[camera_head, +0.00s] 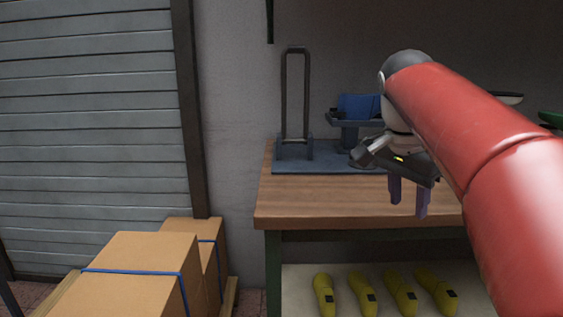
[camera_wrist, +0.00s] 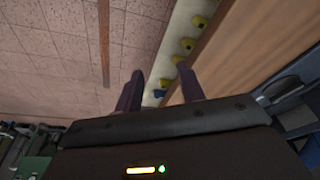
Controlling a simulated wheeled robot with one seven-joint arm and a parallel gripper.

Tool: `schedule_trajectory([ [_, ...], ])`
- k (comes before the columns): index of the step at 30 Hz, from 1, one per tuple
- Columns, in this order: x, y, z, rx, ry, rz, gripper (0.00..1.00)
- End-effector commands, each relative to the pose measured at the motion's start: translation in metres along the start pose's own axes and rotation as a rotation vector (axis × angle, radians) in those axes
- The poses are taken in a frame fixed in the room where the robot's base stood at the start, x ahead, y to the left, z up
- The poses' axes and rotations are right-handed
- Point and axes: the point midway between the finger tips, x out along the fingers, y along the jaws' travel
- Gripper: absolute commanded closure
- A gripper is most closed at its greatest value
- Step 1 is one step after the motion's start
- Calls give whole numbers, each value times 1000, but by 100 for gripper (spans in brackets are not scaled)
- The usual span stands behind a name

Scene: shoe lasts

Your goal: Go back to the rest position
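My gripper (camera_head: 408,197) hangs at the end of my red arm, in front of the wooden workbench (camera_head: 330,203), with its two purple fingers pointing down. In the wrist view the fingers of my gripper (camera_wrist: 160,90) stand apart with nothing between them. Several yellow shoe lasts (camera_head: 362,292) lie in a row on the pale shelf under the bench.
A dark stand with an upright frame (camera_head: 296,95) and a blue block (camera_head: 358,106) stands on the bench. Cardboard boxes (camera_head: 135,270) with blue straps stand at the lower left, before a grey shutter (camera_head: 85,130). Floor shows in the wrist view (camera_wrist: 60,50).

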Motion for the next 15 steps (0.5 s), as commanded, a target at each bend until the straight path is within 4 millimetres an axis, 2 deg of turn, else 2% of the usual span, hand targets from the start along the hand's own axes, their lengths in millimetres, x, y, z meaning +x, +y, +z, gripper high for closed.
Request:
schedule_trajectory([
  [1, 6, 12, 10, -68, -9, -34, 61],
  [8, 52, 57, 78, -468, 13, -213, 61],
  [12, 89, 83, 126, -689, 71, -299, 61],
  [15, 114, 98, 154, -813, 119, -337, 61],
])
